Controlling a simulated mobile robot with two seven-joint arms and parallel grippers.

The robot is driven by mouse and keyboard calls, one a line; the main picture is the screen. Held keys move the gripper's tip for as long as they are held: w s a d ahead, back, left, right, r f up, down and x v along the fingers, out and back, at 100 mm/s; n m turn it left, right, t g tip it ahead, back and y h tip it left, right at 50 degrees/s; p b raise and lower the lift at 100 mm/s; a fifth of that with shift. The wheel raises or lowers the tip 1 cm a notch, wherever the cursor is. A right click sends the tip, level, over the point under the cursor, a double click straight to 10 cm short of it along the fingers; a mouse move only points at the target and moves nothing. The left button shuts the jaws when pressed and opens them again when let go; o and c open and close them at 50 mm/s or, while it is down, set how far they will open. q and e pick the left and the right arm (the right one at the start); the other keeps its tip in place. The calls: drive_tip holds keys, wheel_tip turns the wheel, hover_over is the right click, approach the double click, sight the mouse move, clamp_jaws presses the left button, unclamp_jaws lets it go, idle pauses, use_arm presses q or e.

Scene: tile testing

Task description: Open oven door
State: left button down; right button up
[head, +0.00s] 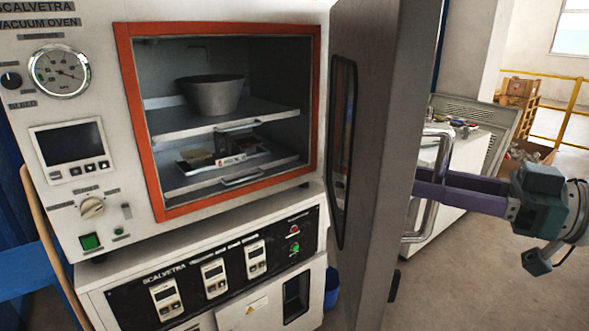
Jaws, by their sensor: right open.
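The vacuum oven (90,215) is a white unit on the left with an orange-rimmed chamber. Its grey door (377,150) stands wide open, swung out to the right, and the chamber shows fully. The metal door handle (443,150) is a bar on the door's outer side. My right gripper (426,185) is at the handle, with its purple fingers reaching left across the bar toward the door. It is open; whether it touches the bar I cannot tell. My left gripper is out of view.
A grey bowl (212,96) sits on the upper shelf, and a tray with small items (222,158) on the lower one. A white cabinet (462,185) stands behind the door. A yellow railing (568,120) is at the far right. The floor at lower right is clear.

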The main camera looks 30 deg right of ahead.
drive_tip(key=shift+o, duration=0.3)
drive_tip(key=v, duration=1)
drive_tip(key=shift+p, duration=0.3)
